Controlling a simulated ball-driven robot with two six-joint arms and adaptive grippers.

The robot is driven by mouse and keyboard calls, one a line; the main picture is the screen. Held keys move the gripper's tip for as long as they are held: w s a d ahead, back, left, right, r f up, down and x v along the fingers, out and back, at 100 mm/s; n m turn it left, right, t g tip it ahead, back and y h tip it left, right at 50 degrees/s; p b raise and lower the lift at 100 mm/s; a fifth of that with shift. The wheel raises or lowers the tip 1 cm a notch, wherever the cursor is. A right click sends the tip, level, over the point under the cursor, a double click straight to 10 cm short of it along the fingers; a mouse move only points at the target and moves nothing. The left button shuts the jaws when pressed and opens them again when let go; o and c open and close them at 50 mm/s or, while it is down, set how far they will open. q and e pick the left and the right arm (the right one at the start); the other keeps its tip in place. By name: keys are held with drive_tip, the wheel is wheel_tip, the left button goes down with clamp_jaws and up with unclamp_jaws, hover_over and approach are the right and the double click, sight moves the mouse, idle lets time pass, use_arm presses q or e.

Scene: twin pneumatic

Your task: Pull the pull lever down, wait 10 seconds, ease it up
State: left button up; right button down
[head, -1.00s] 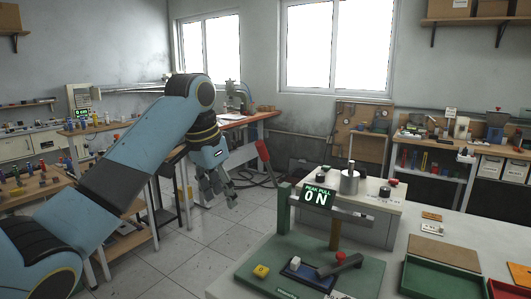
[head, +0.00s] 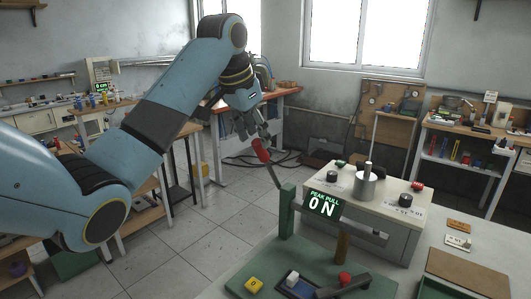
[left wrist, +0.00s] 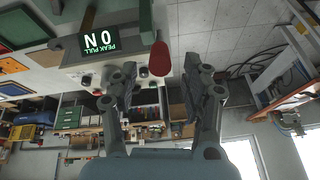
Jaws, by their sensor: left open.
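The pull lever has a red grip (head: 262,150) on a thin grey rod that leans up and left from beside a green post (head: 287,212). The display (head: 323,204) by the post reads PEAK PULL 0 N. My left gripper (head: 256,132) is open at the top of the red grip in the head view. In the left wrist view the red grip (left wrist: 160,58) shows between the lines of the two spread fingers (left wrist: 160,78), near their tips. I cannot tell whether they touch it. My right gripper is in neither view.
The green base (head: 245,268) carries a yellow block (head: 254,285), a blue-and-white part and a red-topped piece. Behind it stands a pale box (head: 345,184) with knobs and a metal cylinder (head: 370,185). Open floor lies left of the lever.

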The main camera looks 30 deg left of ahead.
sight(265, 163)
use_arm(q)
drive_tip(key=p+x, duration=0.1)
drive_tip(key=x, duration=0.4)
drive_tip(key=shift+d, duration=0.1)
drive_tip(key=shift+x, duration=1.2)
drive_tip(key=c, duration=0.7)
clamp_jaws()
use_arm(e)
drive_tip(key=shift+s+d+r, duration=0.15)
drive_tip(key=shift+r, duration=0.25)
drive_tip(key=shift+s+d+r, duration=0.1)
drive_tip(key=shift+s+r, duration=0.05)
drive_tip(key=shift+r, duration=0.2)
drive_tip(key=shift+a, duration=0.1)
